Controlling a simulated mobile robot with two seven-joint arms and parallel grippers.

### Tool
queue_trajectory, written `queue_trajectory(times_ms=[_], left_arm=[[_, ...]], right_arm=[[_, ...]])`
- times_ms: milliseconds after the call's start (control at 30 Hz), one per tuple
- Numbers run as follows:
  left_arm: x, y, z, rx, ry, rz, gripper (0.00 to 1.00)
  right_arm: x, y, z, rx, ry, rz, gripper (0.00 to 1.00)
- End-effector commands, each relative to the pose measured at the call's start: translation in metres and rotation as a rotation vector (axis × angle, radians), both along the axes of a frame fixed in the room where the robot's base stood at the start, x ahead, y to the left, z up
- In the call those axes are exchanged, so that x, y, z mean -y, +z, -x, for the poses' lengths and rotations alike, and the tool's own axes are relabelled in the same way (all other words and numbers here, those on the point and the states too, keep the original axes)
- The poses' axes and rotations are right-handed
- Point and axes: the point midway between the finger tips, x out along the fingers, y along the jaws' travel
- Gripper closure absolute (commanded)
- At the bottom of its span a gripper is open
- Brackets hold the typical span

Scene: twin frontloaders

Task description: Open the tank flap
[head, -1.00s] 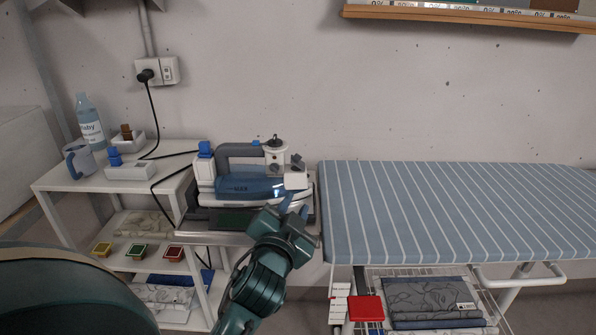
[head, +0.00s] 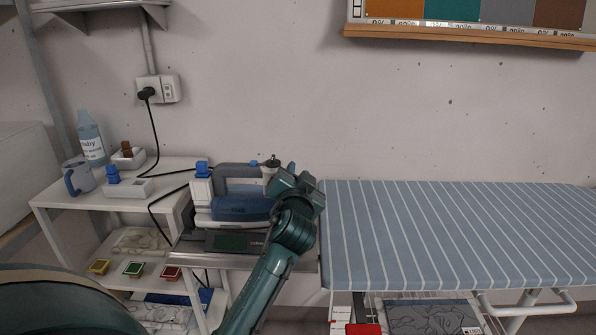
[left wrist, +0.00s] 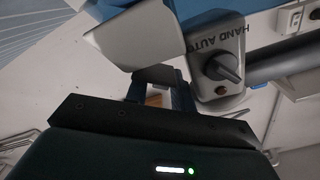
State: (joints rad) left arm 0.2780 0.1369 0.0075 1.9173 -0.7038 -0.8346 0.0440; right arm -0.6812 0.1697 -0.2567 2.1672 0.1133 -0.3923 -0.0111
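The steam iron (head: 240,207), with a blue body, grey handle and white parts, stands on its rest at the left end of the ironing board. My left gripper (head: 298,183) is at the iron's right end and hides most of that end in the head view. In the left wrist view the two blue fingers (left wrist: 160,92) stand apart, with a gap between them. Their tips are close to a white angular part (left wrist: 130,35) of the iron and a grey dial (left wrist: 222,67) marked HAND AUTO. I cannot tell whether they touch it. The tank flap is not clearly distinguishable. My right gripper is out of view.
The striped ironing board (head: 450,230) extends right and is clear. A white shelf unit (head: 60,200) at left holds a bottle (head: 91,140), a blue-handled jug (head: 78,178) and small trays. A black cord runs from the wall socket (head: 158,90).

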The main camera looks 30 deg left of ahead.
Motion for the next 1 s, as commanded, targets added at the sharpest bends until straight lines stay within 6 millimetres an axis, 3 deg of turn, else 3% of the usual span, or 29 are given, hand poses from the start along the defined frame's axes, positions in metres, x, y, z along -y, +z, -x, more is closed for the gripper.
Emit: queue_trajectory(times_ms=[433, 733, 1000], left_arm=[[-0.0067, -0.0002, -0.0100, -0.001, 0.001, 0.000, 0.75], [-0.0064, -0.0003, -0.0098, -0.001, 0.001, 0.000, 1.00], [-0.0060, 0.0003, -0.0099, -0.006, 0.000, -0.007, 1.00]], right_arm=[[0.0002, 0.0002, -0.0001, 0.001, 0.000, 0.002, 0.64], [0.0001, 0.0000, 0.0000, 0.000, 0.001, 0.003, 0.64], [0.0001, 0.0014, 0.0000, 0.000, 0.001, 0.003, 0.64]])
